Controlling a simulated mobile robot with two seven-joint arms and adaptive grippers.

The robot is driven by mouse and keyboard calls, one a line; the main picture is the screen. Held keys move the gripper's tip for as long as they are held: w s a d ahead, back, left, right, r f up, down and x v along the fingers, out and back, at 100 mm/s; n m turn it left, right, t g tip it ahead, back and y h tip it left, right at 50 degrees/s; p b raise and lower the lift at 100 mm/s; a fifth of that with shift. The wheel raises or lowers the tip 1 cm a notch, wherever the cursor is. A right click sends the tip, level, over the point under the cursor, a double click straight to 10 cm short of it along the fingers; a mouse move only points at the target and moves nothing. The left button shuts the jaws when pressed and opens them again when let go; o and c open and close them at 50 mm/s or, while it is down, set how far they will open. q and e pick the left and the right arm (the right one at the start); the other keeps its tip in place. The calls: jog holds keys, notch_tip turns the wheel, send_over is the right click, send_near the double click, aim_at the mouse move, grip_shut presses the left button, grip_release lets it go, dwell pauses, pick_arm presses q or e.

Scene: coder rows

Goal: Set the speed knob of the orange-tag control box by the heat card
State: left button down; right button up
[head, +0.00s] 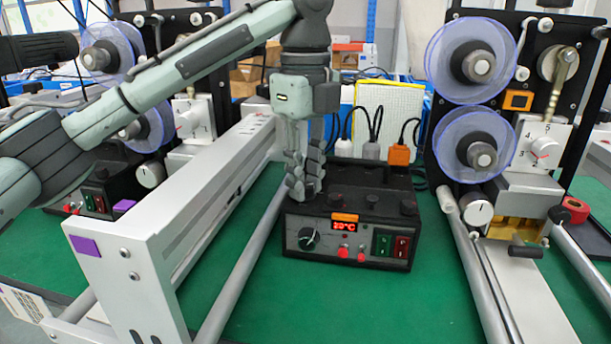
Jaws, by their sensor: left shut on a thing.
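The control box (345,250) with an orange tag (344,217) stands on the green mat in the middle. Its front has a black dial knob (309,239), a red-lit display (344,227) with a temperature reading, red buttons and a green and a red switch. Black knobs (371,200) stand on its top. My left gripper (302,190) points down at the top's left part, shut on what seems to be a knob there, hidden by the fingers. I cannot tell which knob is the speed knob. No heat card can be made out for sure. My right gripper is out of view.
A grey metal frame (138,262) stands close to the left of the box. A machine with purple reels (470,62) and rails stands at the right. Plugs, cables and a yellow-edged white board (392,110) are behind. The mat (340,305) in front is clear.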

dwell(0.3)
pick_arm(q)
jog(key=c, duration=1.6)
grip_release()
jog(key=shift+r, duration=0.1)
notch_tip(320, 180, up, 12)
jog(key=shift+f, duration=0.1)
